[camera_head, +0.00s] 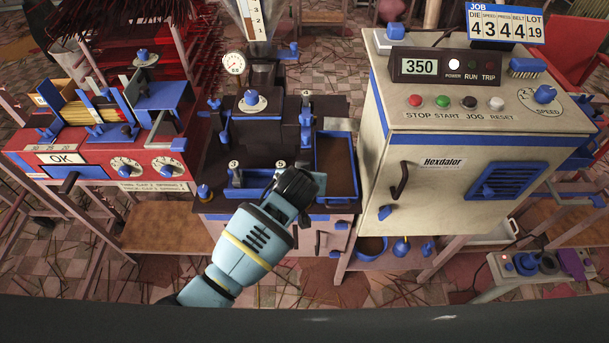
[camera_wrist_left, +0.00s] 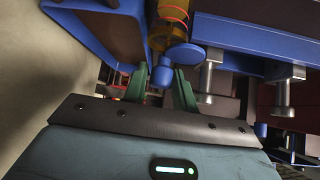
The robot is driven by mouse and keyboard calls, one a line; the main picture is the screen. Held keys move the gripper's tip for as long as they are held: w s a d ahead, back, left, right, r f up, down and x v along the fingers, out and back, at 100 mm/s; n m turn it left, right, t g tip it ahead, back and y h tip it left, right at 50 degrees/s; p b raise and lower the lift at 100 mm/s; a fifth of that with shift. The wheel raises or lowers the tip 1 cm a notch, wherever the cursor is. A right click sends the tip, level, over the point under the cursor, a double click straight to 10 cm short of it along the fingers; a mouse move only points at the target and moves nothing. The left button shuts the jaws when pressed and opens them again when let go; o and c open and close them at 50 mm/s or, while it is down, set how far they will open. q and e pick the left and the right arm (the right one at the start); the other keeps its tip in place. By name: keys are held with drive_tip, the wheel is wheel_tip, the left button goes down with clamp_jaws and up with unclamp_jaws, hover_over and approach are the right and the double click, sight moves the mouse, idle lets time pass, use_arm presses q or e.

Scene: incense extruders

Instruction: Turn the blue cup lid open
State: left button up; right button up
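My left gripper (camera_head: 313,190) reaches up from the lower left to the front of the dark machine (camera_head: 265,150) in the head view. In the left wrist view its two green fingers (camera_wrist_left: 160,85) stand apart, one on each side of a small blue knob (camera_wrist_left: 162,74). I cannot tell whether either finger touches the knob. Just beyond are a round blue disc (camera_wrist_left: 184,56) and an amber clear cup (camera_wrist_left: 168,22) with an orange ring. Which blue part is the cup lid is unclear. My wrist hides this spot in the head view. My right gripper is not in view.
A blue-rimmed tray (camera_head: 336,166) lies right of the gripper. A beige cabinet (camera_head: 450,180) stands close on the right, a red machine (camera_head: 95,150) on the left. Metal posts (camera_wrist_left: 209,76) stick out right of the fingers in the wrist view.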

use_arm(q)
clamp_jaws()
